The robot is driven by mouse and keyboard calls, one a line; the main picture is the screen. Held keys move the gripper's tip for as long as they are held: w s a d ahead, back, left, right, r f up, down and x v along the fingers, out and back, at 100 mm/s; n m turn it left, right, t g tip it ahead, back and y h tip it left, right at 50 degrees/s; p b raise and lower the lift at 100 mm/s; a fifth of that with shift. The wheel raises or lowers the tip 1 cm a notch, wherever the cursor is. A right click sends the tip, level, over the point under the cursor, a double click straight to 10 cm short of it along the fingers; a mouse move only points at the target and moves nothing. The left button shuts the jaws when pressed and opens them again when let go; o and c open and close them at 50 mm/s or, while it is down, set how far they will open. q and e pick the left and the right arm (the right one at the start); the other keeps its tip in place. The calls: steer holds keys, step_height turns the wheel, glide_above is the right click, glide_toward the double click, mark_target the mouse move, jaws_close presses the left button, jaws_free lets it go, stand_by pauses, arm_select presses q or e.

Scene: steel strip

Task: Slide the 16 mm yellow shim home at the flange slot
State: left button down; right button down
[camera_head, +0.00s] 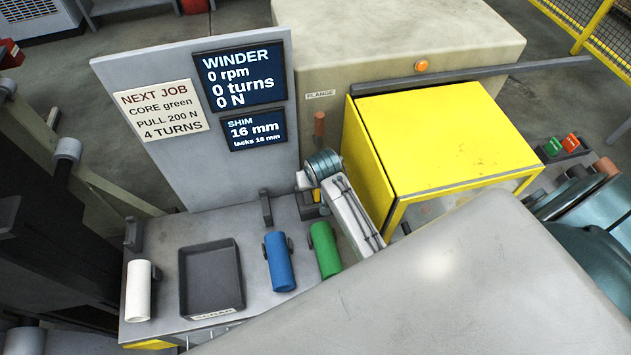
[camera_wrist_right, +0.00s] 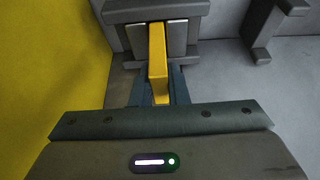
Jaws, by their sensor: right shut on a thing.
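In the right wrist view my right gripper (camera_wrist_right: 158,76) is shut on the yellow shim (camera_wrist_right: 157,46), a narrow upright bar. The shim's far end lines up between the two pale faces of the grey flange slot (camera_wrist_right: 125,58); how deep it sits I cannot tell. In the head view the wrist partly hides this spot, and only a bit of yellow shows (camera_head: 317,196). The panel screen (camera_head: 254,129) reads shim 16 mm, lacks 16 mm. My left gripper is not in view.
A yellow guard box (camera_head: 430,140) stands close to the right of the wrist. On the bench are a scrap tray (camera_head: 185,305) and white (camera_head: 138,291), blue (camera_head: 280,262) and green (camera_head: 325,250) rolls. An upright grey panel (camera_head: 170,70) stands behind.

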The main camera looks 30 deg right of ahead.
steer(key=shift+f, duration=0.9)
steer(key=c, duration=1.3)
jaws_free()
steer(key=shift+c, duration=0.2)
steer(key=b+v, duration=0.3)
steer(key=v, duration=0.7)
steer(key=shift+r, duration=0.4)
steer(key=shift+s, duration=0.15)
